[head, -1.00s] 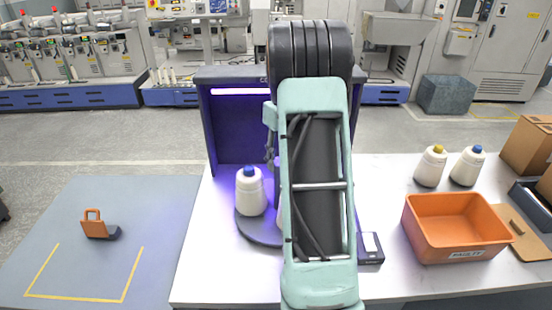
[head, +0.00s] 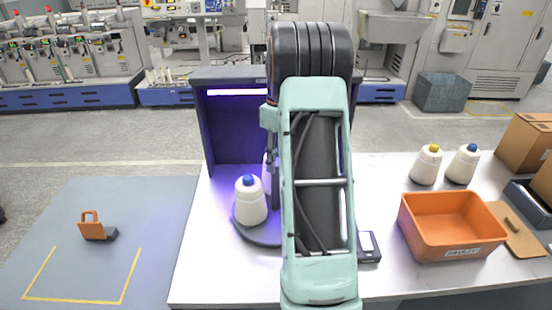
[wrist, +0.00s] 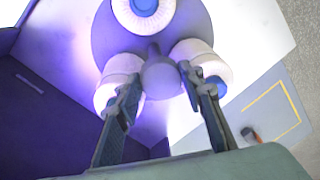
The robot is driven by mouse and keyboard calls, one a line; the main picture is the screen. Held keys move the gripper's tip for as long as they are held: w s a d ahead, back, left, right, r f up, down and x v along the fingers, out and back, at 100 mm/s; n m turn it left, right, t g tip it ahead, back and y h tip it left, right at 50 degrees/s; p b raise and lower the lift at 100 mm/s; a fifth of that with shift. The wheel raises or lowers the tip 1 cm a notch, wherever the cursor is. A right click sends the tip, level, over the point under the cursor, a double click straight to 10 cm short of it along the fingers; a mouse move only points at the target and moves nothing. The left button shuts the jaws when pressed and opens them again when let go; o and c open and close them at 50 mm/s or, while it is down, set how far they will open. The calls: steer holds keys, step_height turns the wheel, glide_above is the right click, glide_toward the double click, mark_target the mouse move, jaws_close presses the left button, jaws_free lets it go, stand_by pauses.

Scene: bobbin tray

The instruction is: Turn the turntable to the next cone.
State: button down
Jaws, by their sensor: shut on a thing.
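The dark turntable (head: 243,232) stands on the white table in front of the purple-lit booth. A white cone with a blue tip (head: 249,203) stands upright on its left side. Part of another pale cone (head: 266,172) shows behind it, beside my gripper. In the wrist view the turntable (wrist: 108,38) carries a blue-tipped cone (wrist: 145,10) at the top, a cone at left (wrist: 120,75) and a cone at right (wrist: 200,62). My gripper (wrist: 160,78) is shut on the grey central knob (wrist: 160,82) between the cones. My arm hides the turntable's right side in the head view.
An orange bin (head: 452,226) and two cones, yellow-tipped (head: 426,165) and blue-tipped (head: 463,165), stand at right. A small dark device (head: 368,246) lies beside my arm. The booth wall (head: 232,125) rises behind the turntable. An orange-handled object (head: 95,228) sits on the grey mat at left.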

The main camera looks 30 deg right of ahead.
steer(key=shift+w+n, duration=0.1)
steer(key=shift+n, duration=0.2)
stand_by(0.4)
steer(key=c, duration=1.3)
jaws_free()
steer(key=shift+o, duration=0.2)
step_height(320, 180, up, 12)
steer(key=shift+w+d, duration=0.2)
steer(key=shift+d, duration=0.2)
